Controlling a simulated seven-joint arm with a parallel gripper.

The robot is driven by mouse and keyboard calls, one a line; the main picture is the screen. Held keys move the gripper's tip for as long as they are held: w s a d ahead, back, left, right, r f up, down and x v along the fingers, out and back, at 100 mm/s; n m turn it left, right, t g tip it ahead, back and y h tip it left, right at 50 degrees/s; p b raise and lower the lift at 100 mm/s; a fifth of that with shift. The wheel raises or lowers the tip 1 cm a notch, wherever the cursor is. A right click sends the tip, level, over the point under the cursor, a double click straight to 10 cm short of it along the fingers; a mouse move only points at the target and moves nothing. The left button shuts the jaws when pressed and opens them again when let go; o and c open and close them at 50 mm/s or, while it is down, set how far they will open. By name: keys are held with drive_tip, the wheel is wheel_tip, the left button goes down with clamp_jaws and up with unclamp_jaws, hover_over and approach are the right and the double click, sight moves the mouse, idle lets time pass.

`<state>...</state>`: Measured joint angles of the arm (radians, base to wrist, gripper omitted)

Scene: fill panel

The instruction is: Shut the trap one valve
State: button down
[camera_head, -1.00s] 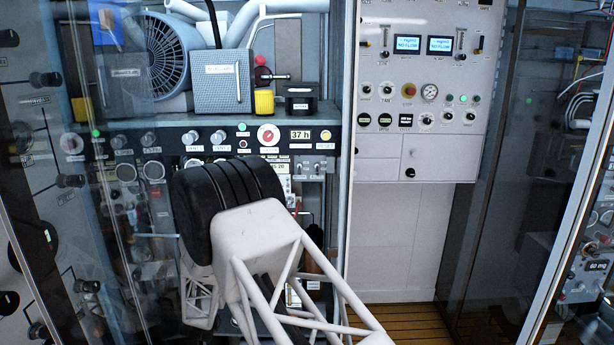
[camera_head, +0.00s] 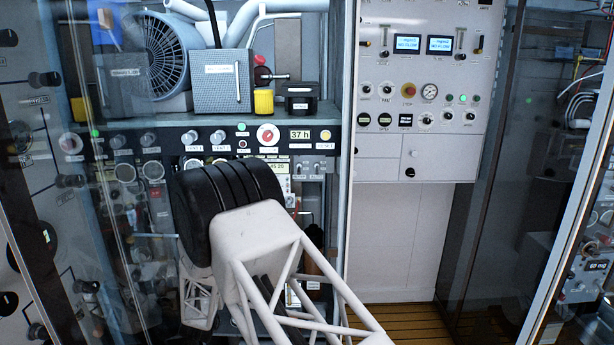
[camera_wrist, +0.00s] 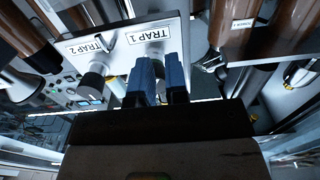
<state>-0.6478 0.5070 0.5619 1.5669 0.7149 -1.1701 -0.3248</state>
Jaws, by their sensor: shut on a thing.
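The TRAP 1 label (camera_wrist: 147,35) is on a light panel (camera_wrist: 178,27) in the wrist view. My gripper (camera_wrist: 160,82) is in front of this panel, just below that label. Its two blue fingers are closed on the trap one valve, whose handle is mostly hidden between and behind them. I cannot tell which way the handle is turned. In the head view my arm blocks the sight of the gripper and the valve.
The TRAP 2 label (camera_wrist: 90,43) is to the left on the same panel, with a grey knob (camera_wrist: 95,83) below it. Brown cylinders (camera_wrist: 238,25) stand close on the right. In the head view, a glass-fronted cabinet (camera_head: 480,240) is on the right.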

drive_tip(key=shift+s+a, duration=0.1)
drive_tip(key=shift+s, duration=2.4)
drive_tip(key=shift+r, duration=0.1)
drive_tip(key=d, duration=0.1)
drive_tip(key=s+d, duration=0.1)
drive_tip(key=d, duration=0.1)
drive_tip(key=shift+r, duration=0.2)
drive_tip(key=shift+w, duration=0.1)
